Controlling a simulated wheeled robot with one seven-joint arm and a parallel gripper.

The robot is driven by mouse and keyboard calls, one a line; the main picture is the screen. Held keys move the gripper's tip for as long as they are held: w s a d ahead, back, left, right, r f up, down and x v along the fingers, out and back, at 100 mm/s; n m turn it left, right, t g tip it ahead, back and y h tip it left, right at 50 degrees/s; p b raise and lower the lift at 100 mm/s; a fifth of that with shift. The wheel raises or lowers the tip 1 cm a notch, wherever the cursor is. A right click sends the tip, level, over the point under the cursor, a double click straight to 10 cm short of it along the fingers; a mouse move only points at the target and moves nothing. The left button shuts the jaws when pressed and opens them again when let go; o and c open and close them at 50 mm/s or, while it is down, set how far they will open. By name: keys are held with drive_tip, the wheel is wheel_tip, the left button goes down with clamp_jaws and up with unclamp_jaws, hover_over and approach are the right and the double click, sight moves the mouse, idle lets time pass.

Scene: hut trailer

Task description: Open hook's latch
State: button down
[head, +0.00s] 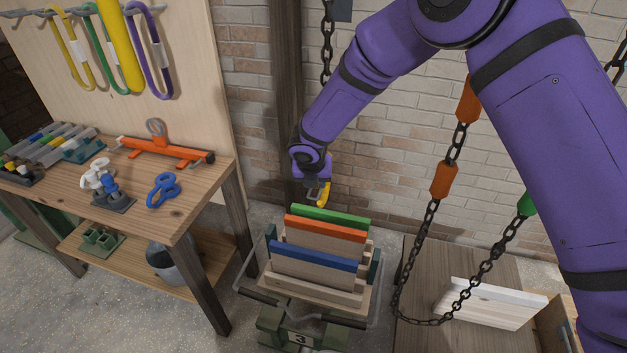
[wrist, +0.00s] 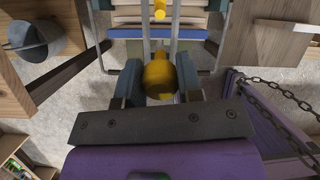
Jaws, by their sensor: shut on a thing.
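A small yellow piece (head: 326,193), which looks like part of the hook, shows at the end of my gripper (head: 316,187) in the head view. In the wrist view my gripper (wrist: 158,88) is shut on this rounded yellow piece (wrist: 159,72), one finger on each side. Two thin grey bars run up from it, with a smaller yellow bit (wrist: 160,12) at the top edge. My wrist and fingers hide most of the hook in the head view. I cannot make out the latch or tell its position.
A rack of green, orange and blue-edged boards (head: 326,233) stands below my gripper. A workbench (head: 190,212) with tools is at left. Chains with orange sleeves (head: 444,180) hang at right above a wooden crate (head: 420,335). The brick wall (head: 400,150) is behind.

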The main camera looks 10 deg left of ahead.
drive_tip(key=c, duration=0.8)
unclamp_jaws()
drive_tip(key=shift+r, duration=0.1)
drive_tip(key=v, duration=1)
drive_tip(key=shift+s+r, duration=0.15)
drive_tip(key=shift+r, duration=0.05)
